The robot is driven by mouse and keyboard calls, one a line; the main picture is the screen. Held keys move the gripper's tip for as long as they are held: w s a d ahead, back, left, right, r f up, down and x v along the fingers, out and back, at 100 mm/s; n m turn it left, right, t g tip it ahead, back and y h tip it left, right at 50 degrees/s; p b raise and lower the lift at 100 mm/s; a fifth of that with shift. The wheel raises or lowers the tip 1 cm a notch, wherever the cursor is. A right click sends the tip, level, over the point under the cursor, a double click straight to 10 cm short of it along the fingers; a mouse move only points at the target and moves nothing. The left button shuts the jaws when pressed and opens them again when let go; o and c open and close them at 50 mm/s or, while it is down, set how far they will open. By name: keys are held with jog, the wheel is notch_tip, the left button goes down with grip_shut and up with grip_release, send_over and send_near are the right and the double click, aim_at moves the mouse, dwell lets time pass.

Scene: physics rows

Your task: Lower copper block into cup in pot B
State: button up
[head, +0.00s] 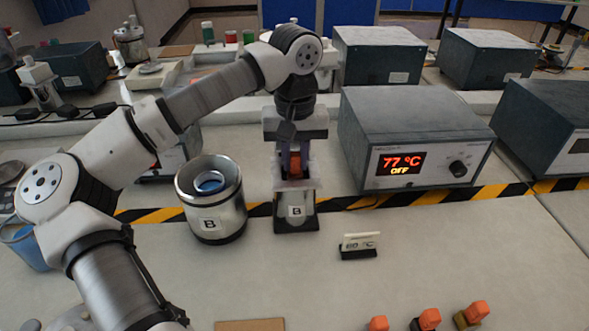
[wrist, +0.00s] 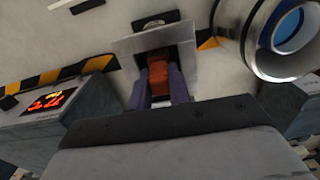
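Pot B (head: 211,220) is a round metal vessel with a B label, left of my gripper in the head view. It holds a cup with a blue inside (head: 209,182), also at the right of the wrist view (wrist: 287,27). My gripper (head: 294,172) is at a metal stand (head: 296,215), also labelled B. Its fingers are on both sides of the orange top of a block (wrist: 158,75), apparently shut on it. The block's lower part is hidden, so I cannot tell its metal or how deep it sits in the stand.
A heater box (head: 415,140) reads 77 °C and OFF. A small sign (head: 358,245) reading 60 °C stands in front of it. Several orange-topped blocks (head: 428,319) are at the front edge. A striped tape (head: 430,198) runs across the bench. The front middle is mostly clear.

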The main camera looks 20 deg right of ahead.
grip_shut()
jog(key=shift+r, duration=0.15)
jog(key=shift+r+p, duration=3)
jog(key=shift+r, duration=1.15)
